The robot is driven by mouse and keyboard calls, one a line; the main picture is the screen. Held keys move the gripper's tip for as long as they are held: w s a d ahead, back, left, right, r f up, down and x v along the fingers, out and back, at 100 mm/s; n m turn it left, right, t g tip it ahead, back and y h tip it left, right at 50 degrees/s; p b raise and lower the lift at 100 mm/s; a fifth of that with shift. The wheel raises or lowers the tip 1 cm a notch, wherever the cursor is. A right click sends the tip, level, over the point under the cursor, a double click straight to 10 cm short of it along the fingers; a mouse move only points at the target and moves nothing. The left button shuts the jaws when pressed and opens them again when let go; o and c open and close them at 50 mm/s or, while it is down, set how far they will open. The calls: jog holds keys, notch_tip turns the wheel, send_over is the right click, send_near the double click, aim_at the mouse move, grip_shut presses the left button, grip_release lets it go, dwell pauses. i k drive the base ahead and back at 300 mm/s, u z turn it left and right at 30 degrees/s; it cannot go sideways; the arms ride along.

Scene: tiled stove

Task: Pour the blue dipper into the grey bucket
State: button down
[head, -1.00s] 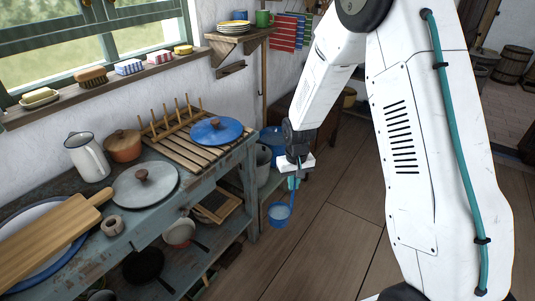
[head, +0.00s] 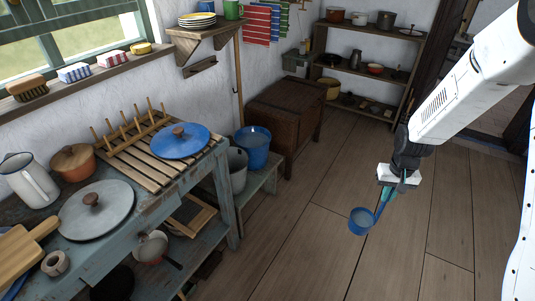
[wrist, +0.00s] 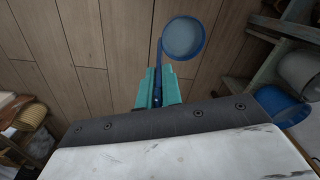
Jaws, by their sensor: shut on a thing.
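The blue dipper (head: 361,221) has a round cup with pale liquid or a pale inside, and a long blue handle. My gripper (head: 388,191) is shut on the handle and holds the dipper over open floor, with the cup below and left of the jaws. In the wrist view the cup (wrist: 183,38) lies beyond the teal fingertips (wrist: 158,88). The grey bucket (head: 237,169) stands on a low bench, left of the dipper and well apart from it. It also shows at the right of the wrist view (wrist: 300,72). What is inside it is hidden in the head view.
A blue bucket (head: 254,147) stands beside the grey one on the low bench (head: 262,183). A worn blue table (head: 222,200) with a dish rack and lids is at the left. A wooden chest (head: 285,115) stands behind. The floor around the dipper is clear.

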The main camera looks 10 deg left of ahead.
aim_at(239, 158)
jog(key=z, duration=0.3)
jog(key=i, duration=1.05)
jog(key=u, duration=2.5)
jog(key=i, duration=1)
jog(key=z, duration=0.25)
